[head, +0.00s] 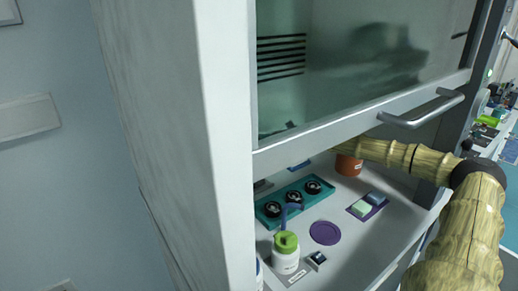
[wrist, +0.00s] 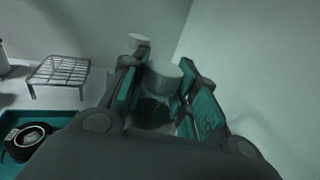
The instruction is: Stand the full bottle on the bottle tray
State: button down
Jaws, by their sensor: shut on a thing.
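In the wrist view my gripper (wrist: 162,92) is shut on a bottle (wrist: 165,76) with a pale grey cap, its teal finger pads on either side. The bottle's lower part looks dark and is mostly hidden by the gripper. Another pale-capped bottle (wrist: 138,41) stands just beyond. In the head view my arm reaches under the hood sash, and the sash frame hides my gripper and the held bottle. I cannot pick out the bottle tray with certainty. A teal tray (head: 267,198) with black round holders lies on the hood floor; its corner also shows in the wrist view (wrist: 14,119).
A wire-mesh stand (wrist: 62,70) is left of the gripper. The sash (head: 350,118) hangs low above my arm. An orange-brown pot (head: 348,165), sponges on a purple mat (head: 354,209), a purple disc (head: 325,233) and a green-capped bottle (head: 286,258) occupy the hood floor.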

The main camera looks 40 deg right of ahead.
jog(key=shift+a, duration=0.1)
dwell(0.3)
jog(key=c, duration=1.3)
grip_release()
jog(key=shift+f, duration=0.15)
jog(key=shift+c, duration=0.2)
jog(key=shift+o, duration=1.2)
jog(key=shift+a, duration=0.1)
jog(key=shift+a, duration=0.1)
jog(key=shift+r, duration=0.35)
jog(key=shift+s+d+r+p, duration=0.1)
jog(key=shift+s+d+p, duration=0.1)
jog(key=shift+d+p, duration=0.3)
jog(key=p+v, duration=0.3)
jog(key=v, duration=0.4)
jog(key=shift+d+f, duration=0.15)
jog(key=shift+f, duration=0.25)
